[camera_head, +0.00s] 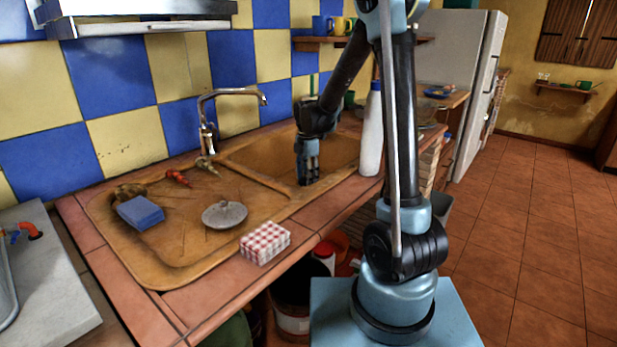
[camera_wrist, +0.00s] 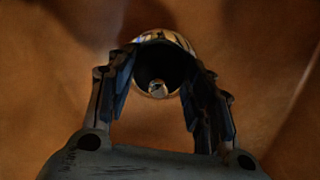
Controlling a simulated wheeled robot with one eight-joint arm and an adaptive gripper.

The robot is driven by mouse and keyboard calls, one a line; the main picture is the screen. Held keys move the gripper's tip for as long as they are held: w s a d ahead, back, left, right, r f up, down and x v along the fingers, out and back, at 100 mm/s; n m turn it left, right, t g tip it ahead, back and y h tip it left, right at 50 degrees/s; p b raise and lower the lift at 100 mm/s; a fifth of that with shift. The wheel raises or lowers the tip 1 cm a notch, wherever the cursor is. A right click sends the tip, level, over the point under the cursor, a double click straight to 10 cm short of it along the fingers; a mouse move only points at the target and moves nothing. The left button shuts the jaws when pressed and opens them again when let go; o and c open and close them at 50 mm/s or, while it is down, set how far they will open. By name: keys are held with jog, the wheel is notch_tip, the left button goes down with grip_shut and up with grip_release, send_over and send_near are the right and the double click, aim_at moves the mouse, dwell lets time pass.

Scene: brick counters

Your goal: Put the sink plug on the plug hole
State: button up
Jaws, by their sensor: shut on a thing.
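My gripper (camera_head: 308,180) points down inside the brown sink basin (camera_head: 260,157), in the head view. In the wrist view, my gripper (camera_wrist: 163,65) has its two fingers on either side of a round, shiny metal piece with a dark inside and a small bright knob, which looks like the sink plug (camera_wrist: 157,89). The gripper is shut on it. The head view does not show the plug, as the fingers and basin hide it. I cannot make out the plug hole in either view. Whether the plug touches the basin floor cannot be told.
A tap (camera_head: 207,125) stands behind the basin. The drainboard to the left holds a blue sponge (camera_head: 140,213) and a grey lid-like disc (camera_head: 224,214). A red-checked box (camera_head: 265,243) sits on the front edge. A white bottle (camera_head: 371,135) stands right of the basin.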

jog(key=o, duration=1.1)
jog(key=shift+f, duration=0.1)
notch_tip(320, 180, up, 12)
jog(key=shift+r, duration=0.15)
